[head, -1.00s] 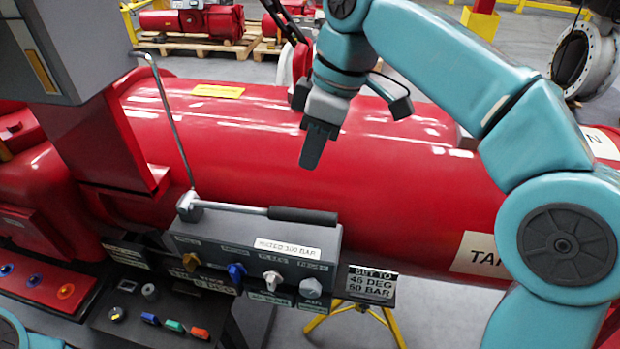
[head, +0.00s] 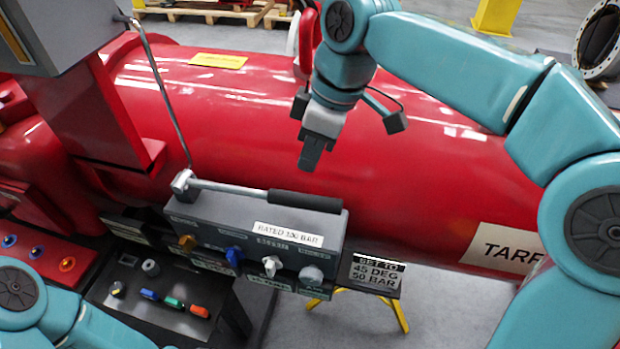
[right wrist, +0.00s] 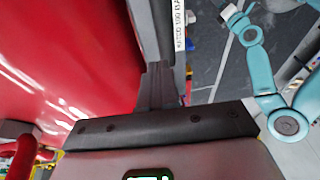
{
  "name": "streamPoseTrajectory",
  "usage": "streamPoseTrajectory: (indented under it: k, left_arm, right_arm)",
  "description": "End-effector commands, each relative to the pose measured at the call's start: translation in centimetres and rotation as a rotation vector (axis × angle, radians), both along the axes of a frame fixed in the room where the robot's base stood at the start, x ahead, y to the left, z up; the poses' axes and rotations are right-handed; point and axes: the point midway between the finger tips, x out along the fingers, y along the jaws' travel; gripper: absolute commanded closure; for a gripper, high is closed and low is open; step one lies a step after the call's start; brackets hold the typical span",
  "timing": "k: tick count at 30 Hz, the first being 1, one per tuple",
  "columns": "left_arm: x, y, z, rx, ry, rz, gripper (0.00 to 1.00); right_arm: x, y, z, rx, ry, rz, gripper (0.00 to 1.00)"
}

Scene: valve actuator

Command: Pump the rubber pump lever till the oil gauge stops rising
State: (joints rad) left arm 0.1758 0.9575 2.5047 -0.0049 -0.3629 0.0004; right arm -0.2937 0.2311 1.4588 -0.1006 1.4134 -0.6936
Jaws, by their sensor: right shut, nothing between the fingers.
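The pump lever is a metal rod with a black rubber grip (head: 305,201). It lies nearly level along the top of the grey pump box (head: 255,229), pivoting at the box's left end. My right gripper (head: 308,166) is shut and empty, pointing down just above and behind the rubber grip, apart from it in the head view. In the right wrist view the shut fingers (right wrist: 158,85) point toward a dark bar beside the box's label. My left arm shows at the lower left, but its gripper is out of view. I cannot make out an oil gauge.
A large red cylinder (head: 400,165) runs behind the box. Coloured knobs, one blue (head: 234,256), line the box front. A sign (head: 376,275) reads "SET TO 45 DEG 50 BAR". A dark panel with coloured buttons (head: 150,310) is at the lower left.

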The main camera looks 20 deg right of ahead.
Motion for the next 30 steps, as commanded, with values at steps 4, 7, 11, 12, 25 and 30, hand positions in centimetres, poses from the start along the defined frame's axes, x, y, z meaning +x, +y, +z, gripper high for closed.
streamPoseTrajectory:
  k: [4,7,11,12,25,30]
  left_arm:
    - [0.0,0.0,-0.3,0.000,0.000,0.000,0.46]
    - [0.0,0.0,-0.3,0.000,0.000,0.000,0.46]
    - [0.0,0.0,-0.3,0.000,0.000,0.000,0.46]
    - [0.0,0.0,-0.3,0.000,0.000,0.000,0.46]
    - [0.0,0.0,-0.9,0.000,0.000,0.000,0.46]
    - [0.0,0.0,-3.4,0.000,0.000,0.000,0.46]
  right_arm:
    - [-0.4,0.3,-2.7,-0.001,0.002,-0.001,1.00]
    - [-0.6,0.4,-3.8,0.000,0.002,-0.001,1.00]
    - [-0.7,0.4,-4.6,0.000,0.000,-0.001,1.00]
    - [-0.7,0.4,-4.7,0.000,-0.001,-0.001,1.00]
    - [-0.7,0.3,-5.2,0.006,-0.005,-0.002,1.00]
    - [-0.9,0.0,-7.1,0.047,-0.029,-0.003,1.00]
